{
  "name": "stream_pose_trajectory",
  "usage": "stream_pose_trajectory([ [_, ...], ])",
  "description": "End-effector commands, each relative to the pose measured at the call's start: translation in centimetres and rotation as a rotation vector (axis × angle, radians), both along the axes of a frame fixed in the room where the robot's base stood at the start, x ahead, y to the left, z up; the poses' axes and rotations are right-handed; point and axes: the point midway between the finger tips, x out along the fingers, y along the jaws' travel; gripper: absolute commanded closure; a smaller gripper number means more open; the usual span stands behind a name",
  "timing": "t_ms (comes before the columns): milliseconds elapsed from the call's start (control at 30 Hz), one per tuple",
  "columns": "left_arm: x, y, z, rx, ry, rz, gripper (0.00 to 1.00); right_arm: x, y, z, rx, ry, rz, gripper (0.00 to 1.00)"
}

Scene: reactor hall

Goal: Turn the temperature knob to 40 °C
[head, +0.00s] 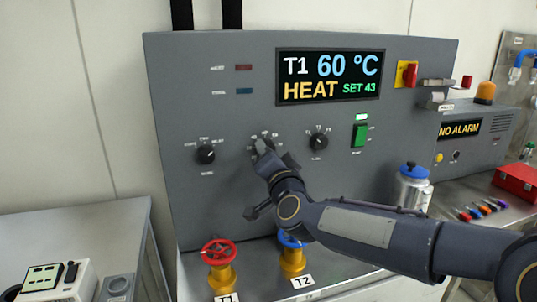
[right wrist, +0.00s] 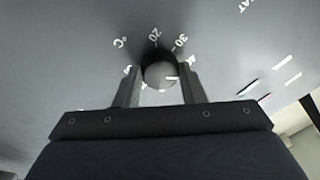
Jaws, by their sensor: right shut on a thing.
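The temperature knob (right wrist: 160,70) is a dark round knob with a grey face, between the two fingers of my right gripper (right wrist: 161,88) in the right wrist view. Its white pointer line is at the right of the face. The numbers 20 and 30 and a °C mark show on the scale around it; other numbers are partly hidden by the fingers. In the head view my right gripper (head: 263,149) is at the panel's middle-left dial and mostly hides the knob. The display (head: 330,76) reads T1 60 °C, HEAT, SET 43. My left gripper is not in view.
Another black knob (head: 205,154) is to the left and a third (head: 319,142) to the right, near a green switch (head: 360,135). Below are red (head: 219,250) and blue (head: 290,239) valve wheels; my right forearm passes close to the blue one. A canister (head: 412,187) stands at right.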

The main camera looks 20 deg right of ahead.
Motion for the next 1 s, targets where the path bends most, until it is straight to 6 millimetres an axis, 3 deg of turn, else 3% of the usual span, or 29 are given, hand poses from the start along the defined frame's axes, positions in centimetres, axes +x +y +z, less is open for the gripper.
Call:
stream_pose_trajectory([
  [400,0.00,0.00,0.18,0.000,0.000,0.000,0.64,-0.02,-0.02,-0.12,-0.207,-0.005,0.002,0.86],
  [1000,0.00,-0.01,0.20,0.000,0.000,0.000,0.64,-0.01,-0.04,-0.18,-0.240,-0.004,0.003,0.86],
])
